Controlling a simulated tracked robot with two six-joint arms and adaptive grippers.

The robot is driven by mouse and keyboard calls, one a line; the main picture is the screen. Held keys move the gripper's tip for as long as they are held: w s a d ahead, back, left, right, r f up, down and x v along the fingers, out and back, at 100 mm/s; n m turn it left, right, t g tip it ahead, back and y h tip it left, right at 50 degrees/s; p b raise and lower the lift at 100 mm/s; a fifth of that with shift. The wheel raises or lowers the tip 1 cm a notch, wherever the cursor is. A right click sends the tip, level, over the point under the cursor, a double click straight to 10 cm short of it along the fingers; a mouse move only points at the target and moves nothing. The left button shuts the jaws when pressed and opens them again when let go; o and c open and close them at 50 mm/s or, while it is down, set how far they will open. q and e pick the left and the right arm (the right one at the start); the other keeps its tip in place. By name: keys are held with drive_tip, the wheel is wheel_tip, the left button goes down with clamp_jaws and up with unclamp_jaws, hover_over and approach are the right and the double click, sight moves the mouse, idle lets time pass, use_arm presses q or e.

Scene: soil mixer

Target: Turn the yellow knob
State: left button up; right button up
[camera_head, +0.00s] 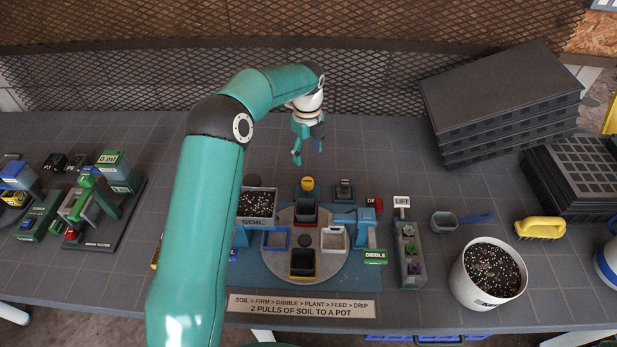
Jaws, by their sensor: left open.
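A small round yellow knob (308,183) stands at the back of the soil mixer station, behind the round grey turntable (279,266). My left arm comes in from the left and reaches over the station. My left gripper (308,157) is open and empty, fingers pointing down, just above and behind the knob in the picture. I see no contact between them. My right gripper is out of view.
The turntable bears several small pots. A soil box (258,203) stands at its left, partly behind my arm. A lift unit (410,260), white soil bucket (488,272), scoop (446,221) and yellow brush (540,228) stand right. Stacked black trays (500,100) are back right.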

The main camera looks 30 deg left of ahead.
sight(308, 181)
use_arm(q)
wheel_tip(308, 181, down, 12)
drive_tip(key=p, duration=0.2)
drive_tip(key=shift+f+p, duration=0.1)
drive_tip(key=shift+p, duration=0.2)
